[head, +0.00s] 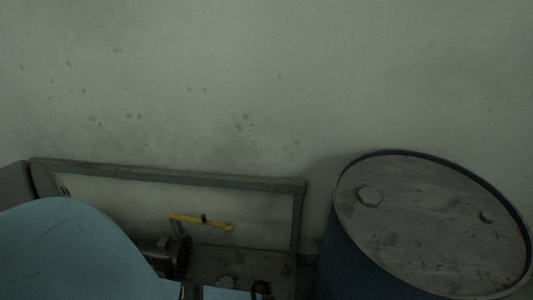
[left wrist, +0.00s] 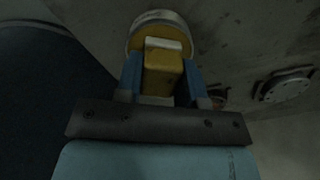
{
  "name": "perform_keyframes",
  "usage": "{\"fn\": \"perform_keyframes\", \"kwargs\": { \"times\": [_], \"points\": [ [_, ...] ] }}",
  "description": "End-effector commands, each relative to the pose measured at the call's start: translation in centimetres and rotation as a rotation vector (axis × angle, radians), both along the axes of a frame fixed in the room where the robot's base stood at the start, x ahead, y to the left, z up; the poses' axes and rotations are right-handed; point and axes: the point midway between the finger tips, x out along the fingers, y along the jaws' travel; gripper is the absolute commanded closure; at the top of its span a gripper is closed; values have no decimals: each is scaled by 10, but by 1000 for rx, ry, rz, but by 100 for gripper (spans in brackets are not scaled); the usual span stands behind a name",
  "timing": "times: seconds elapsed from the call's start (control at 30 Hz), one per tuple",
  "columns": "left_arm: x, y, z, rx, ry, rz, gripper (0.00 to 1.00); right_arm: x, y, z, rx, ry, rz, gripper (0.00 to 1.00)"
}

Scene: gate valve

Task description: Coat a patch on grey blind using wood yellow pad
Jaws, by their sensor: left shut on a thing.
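The yellow pad (left wrist: 163,72) is between the two blue fingers of my left gripper (left wrist: 161,82) in the left wrist view; the gripper is shut on it. A round, pale-rimmed part (left wrist: 158,20) shows directly beyond the yellow block; I cannot tell whether it belongs to the pad. A grey round flange-like disc (left wrist: 286,85), possibly the grey blind, lies on the dark surface to the right, apart from the pad. In the head view my light blue left arm covers the lower left, and the pad is not clearly visible. My right gripper is not in view.
A dark blue drum (head: 430,222) with a worn lid stands at the right in the head view. A grey-framed bench (head: 170,178) stands against the wall. A yellow lever (head: 202,221) and a dark round fitting (head: 180,256) are at the bench, close to my arm.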

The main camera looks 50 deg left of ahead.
Motion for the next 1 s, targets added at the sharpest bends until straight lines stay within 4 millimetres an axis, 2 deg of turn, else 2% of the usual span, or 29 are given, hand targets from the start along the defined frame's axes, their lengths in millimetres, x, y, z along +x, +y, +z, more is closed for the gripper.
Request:
{"fn": "perform_keyframes", "kwargs": {
  "times": [1.0],
  "points": [
    [0,-1,-1,-1,0,0,83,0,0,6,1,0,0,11]
  ]
}}
